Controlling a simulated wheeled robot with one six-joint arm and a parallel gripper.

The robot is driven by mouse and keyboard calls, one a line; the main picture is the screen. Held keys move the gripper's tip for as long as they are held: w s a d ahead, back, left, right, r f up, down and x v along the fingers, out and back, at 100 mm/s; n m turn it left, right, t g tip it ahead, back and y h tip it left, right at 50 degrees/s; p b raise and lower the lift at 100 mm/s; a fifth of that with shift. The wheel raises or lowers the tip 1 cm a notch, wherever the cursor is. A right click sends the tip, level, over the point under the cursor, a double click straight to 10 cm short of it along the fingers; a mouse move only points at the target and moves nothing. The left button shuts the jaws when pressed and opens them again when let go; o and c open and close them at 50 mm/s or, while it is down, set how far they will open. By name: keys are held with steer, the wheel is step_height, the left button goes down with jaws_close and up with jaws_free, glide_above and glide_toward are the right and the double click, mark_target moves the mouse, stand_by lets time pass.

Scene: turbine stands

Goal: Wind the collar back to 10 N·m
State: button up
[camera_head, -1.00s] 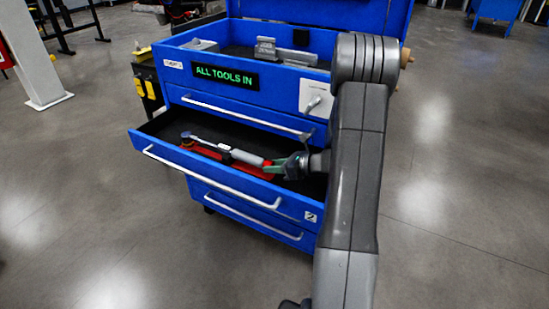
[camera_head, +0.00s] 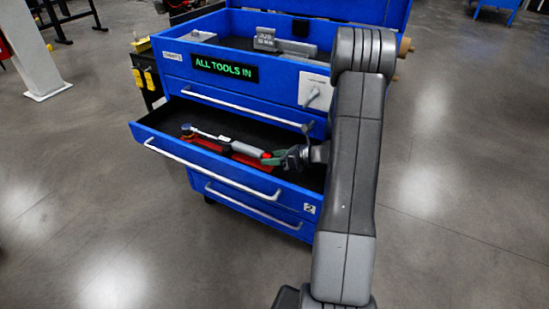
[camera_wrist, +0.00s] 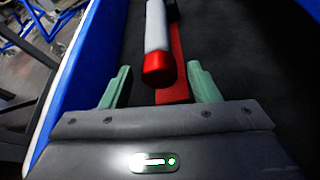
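The torque wrench (camera_head: 222,138) lies in the open drawer on a red holder (camera_head: 252,161), its ratchet head at the left and its grey grip toward my gripper (camera_head: 270,158). In the wrist view, the grip (camera_wrist: 157,28) ends in a red collar (camera_wrist: 158,70). The green fingers of my gripper (camera_wrist: 160,76) stand apart, one on each side of the collar's end, with gaps visible on both sides. The gripper is open and holds nothing. Any scale on the wrench is too small to read.
The blue tool cabinet (camera_head: 237,94) shows a sign (camera_head: 224,68) reading "ALL TOOLS IN". The open drawer's front wall (camera_head: 205,165) and handle run beside the wrench. Metal blocks (camera_head: 266,40) sit in the top tray.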

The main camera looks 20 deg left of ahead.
steer(key=v, duration=1.4)
steer(key=shift+p, duration=0.3)
steer(key=shift+a+f, duration=0.1)
steer(key=b+x, duration=0.1)
steer(key=x, duration=1.3)
